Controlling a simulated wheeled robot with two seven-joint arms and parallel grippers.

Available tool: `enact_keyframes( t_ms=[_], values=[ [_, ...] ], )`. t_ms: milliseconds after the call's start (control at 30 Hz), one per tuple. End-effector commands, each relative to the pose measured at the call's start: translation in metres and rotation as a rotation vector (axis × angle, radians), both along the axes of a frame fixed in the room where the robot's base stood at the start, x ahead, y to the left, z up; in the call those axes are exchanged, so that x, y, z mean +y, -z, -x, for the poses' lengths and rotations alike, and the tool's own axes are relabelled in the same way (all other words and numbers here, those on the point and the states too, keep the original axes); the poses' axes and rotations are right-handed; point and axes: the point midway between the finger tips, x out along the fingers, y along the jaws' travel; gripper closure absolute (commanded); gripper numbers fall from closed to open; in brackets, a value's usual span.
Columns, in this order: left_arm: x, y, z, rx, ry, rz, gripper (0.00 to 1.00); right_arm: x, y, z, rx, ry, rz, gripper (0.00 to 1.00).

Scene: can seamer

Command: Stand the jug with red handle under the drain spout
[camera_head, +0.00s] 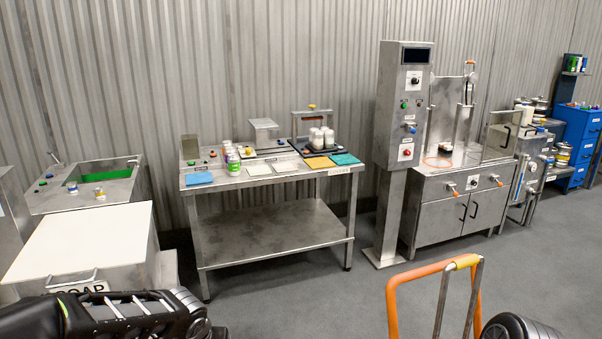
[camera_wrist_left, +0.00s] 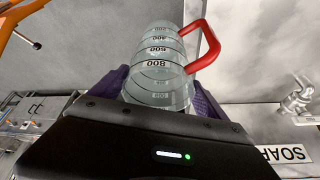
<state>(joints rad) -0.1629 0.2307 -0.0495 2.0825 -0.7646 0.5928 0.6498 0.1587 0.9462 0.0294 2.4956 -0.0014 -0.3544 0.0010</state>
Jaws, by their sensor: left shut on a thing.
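The clear jug with red handle (camera_wrist_left: 158,65) is in the left wrist view, with dark volume marks around its wall. My left gripper (camera_wrist_left: 158,90) is shut on it, with a purple finger on each side. The red handle (camera_wrist_left: 207,48) sticks out to the right, free of the fingers. A metal tap-like fitting (camera_wrist_left: 297,97) is at the right edge of that view, apart from the jug, beside the SOAP label (camera_wrist_left: 287,154); I cannot tell whether it is the drain spout. The head view shows neither gripper nor the jug.
A white-topped box with a SOAP label (camera_head: 82,245) stands at the lower left, before a steel sink (camera_head: 85,190). A steel table (camera_head: 275,228) holds bottles and mats. An orange-handled frame (camera_head: 391,306) stands at the front right. Open grey floor lies between.

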Motion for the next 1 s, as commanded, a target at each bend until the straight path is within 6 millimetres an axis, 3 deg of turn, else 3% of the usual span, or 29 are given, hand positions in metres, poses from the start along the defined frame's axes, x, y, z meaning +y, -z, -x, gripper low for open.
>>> enact_keyframes(
  t_ms=[167,433,467,500,700,1000],
  values=[
    [0.000,-0.020,-0.001,-0.003,-0.001,0.000,0.83,0.000,-0.010,0.000,0.000,0.000,0.000,0.64],
    [0.000,-0.075,-0.001,-0.004,-0.001,0.000,0.83,-0.001,-0.031,0.002,0.007,0.002,0.005,0.64],
    [0.000,-0.070,0.000,0.001,0.000,0.000,0.83,-0.001,-0.027,0.002,0.008,0.002,0.005,0.64],
    [0.000,-0.050,0.001,0.004,0.000,-0.001,0.83,-0.001,-0.016,0.002,0.006,0.001,0.004,0.64],
    [0.000,-0.009,0.000,0.002,0.001,-0.002,0.83,0.000,0.000,0.000,0.002,0.001,0.002,0.64],
    [0.000,0.000,0.000,-0.001,0.000,0.000,0.83,0.000,0.000,0.000,0.000,0.000,0.000,0.64]
  ],
)
